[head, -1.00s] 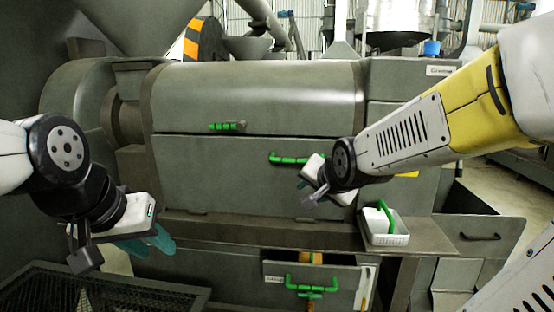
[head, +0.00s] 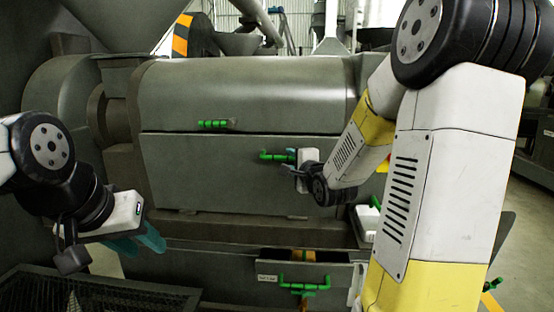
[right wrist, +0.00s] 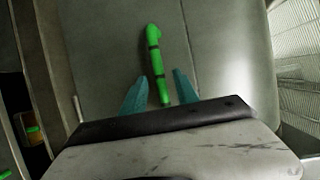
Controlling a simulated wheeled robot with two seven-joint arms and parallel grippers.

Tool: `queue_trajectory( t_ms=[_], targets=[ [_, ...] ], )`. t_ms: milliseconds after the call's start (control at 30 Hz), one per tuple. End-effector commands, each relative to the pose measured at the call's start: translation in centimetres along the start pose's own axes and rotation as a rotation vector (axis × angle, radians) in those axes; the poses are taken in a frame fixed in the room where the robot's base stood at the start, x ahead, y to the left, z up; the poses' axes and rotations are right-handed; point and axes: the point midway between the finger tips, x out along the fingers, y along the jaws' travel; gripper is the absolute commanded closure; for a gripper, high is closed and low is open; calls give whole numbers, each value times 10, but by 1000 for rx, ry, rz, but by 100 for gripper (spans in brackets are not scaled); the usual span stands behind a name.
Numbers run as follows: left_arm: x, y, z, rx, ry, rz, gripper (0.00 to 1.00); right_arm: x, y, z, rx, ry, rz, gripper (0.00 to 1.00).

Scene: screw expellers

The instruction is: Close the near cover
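The machine's flat grey front cover (head: 215,180) stands below a rounded upper cover (head: 240,95), with a seam between them. A green handle (head: 274,155) is on the front cover near its top edge. My right gripper (head: 290,166) is at the right end of this handle. In the right wrist view the teal fingers of my right gripper (right wrist: 160,92) are apart, and the lower end of the green handle (right wrist: 156,65) lies between them. Whether they touch it is unclear. My left gripper (head: 138,241) is at the lower left, empty, fingers apart.
Another green handle (head: 213,124) sits on the rounded cover. A white tray (head: 366,222) on the ledge is partly hidden by my right arm. A dark grated bin (head: 130,290) is at lower left.

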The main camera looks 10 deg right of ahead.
Motion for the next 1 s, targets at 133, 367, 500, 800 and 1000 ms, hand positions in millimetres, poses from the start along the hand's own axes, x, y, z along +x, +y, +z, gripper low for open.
queue_trajectory(
  t_ms=[133, 367, 500, 800, 1000],
  targets=[
    [0, 0, 0, 0, 0, 0, 64, 22, 1, 0, 0, -1, 1, 64],
    [0, 0, 0, 0, 0, 0, 64, 36, 0, 0, -2, 0, 2, 64],
    [0, 0, 0, 0, 0, 0, 64, 36, 0, 0, -2, 0, 1, 64],
    [0, 0, 0, 0, 0, 0, 64, 36, 0, 0, -2, 1, 2, 100],
    [0, 0, 0, 0, 0, 0, 64, 36, 0, 0, -2, 1, 2, 100]
  ],
)
